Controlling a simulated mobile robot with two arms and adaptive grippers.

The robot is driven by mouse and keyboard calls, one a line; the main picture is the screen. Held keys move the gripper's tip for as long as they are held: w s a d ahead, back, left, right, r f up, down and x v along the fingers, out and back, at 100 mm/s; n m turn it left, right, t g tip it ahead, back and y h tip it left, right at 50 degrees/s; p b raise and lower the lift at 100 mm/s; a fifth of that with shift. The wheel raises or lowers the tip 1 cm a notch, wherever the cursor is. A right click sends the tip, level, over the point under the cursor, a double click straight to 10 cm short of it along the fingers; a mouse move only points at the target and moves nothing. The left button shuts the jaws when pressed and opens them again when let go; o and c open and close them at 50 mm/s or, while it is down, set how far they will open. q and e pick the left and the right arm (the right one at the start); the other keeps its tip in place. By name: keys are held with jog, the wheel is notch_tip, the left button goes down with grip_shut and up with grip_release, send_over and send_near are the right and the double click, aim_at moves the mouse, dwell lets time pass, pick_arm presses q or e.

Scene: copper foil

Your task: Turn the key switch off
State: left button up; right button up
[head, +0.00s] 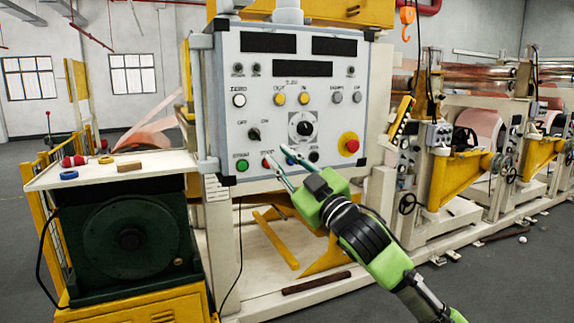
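The grey control panel (219,75) stands upright in front of me. The key switch (254,134) is a small dark knob at the panel's lower left, below the OFF and ON labels. Its exact turn position is too small to tell. My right gripper (278,154) reaches in from the lower right, its two fingers apart with nothing between them. The fingertips appear just below and right of the key switch, over the lower button row; I cannot tell whether they touch the panel. My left gripper is out of view.
A round selector dial (303,127) and a red emergency stop on yellow (349,144) sit right of the switch. A green button (242,165) is below it. A white side shelf (110,174) with small items stands left. Foil rollers stand right.

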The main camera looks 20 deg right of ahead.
jog(key=shift+v, duration=1.05)
